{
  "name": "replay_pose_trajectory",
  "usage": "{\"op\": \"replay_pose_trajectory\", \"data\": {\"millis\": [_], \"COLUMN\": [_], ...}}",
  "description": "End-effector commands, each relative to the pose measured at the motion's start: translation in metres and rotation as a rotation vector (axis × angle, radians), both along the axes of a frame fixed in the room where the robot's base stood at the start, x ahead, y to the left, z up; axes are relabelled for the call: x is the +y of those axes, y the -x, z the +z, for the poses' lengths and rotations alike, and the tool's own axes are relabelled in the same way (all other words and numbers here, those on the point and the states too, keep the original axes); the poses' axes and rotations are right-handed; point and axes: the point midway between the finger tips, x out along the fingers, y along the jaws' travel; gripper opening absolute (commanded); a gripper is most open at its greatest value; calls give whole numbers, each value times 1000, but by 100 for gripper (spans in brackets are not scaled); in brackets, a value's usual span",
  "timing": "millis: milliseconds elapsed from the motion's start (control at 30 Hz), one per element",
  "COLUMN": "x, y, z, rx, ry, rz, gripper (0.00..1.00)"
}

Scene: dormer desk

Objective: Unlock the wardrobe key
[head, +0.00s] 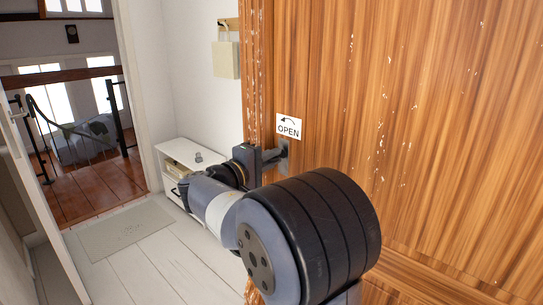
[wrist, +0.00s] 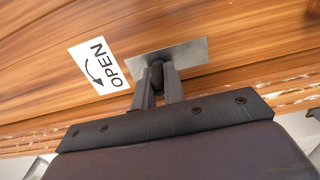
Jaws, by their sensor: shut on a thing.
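The wooden wardrobe (head: 440,110) fills the right of the head view. A grey metal lock plate (wrist: 188,54) is fixed to its front and also shows in the head view (head: 284,148), partly behind my arm. My gripper (wrist: 157,85) is at the plate, with both fingers pointing at the wood. It is shut on a small dark key (wrist: 157,72) in front of the plate. The fingers hide most of the key, so how far it is turned cannot be told. A white "OPEN" sign (head: 289,127) with a curved arrow is beside the plate, also visible in the wrist view (wrist: 99,66).
A pale bag-like thing (head: 226,60) hangs on the wall. A mat (head: 125,230) lies on the pale plank floor. An open doorway is at far left.

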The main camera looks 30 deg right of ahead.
Motion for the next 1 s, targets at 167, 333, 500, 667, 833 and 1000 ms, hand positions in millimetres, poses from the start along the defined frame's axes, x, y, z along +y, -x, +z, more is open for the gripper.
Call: {"op": "replay_pose_trajectory", "data": {"millis": [167, 333, 500, 667, 833, 1000], "x": [0, 0, 0, 0, 0, 1], "y": [0, 0, 0, 0, 0, 0], "z": [-1, -1, -1, -1, 0, 0], "rx": [16, 17, 16, 15, 15, 14], "ry": [5, 5, 5, 5, 5, 5], "rz": [-1, 0, 0, 0, 0, 1], "gripper": [0, 0, 12, 25, 32, 32]}}
